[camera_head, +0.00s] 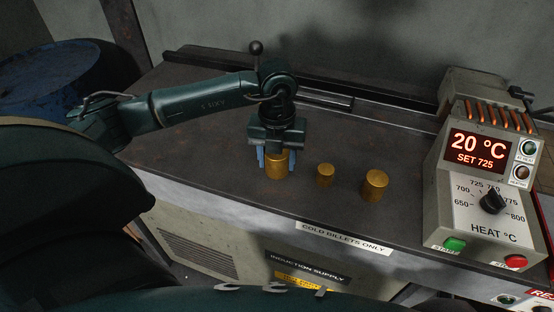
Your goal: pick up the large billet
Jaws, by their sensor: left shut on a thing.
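My left gripper (276,159) points down over the bench top, with its blue fingers on both sides of a golden cylindrical billet (277,167). It is shut on this billet, which stands upright; whether it touches the bench cannot be told. The gripper body hides the billet's top. To its right stand a small golden billet (325,175) and another wide golden billet (375,185), both upright and apart from the gripper. The held billet looks about as wide as the right one. My right gripper is not in view.
The dark bench top (210,140) carries a "COLD BILLETS ONLY" label (343,238) on its front edge. A heater control box (485,195) reading 20 °C, set 725, stands at the right. A blue drum (45,80) stands at the far left. A raised rail runs along the back.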

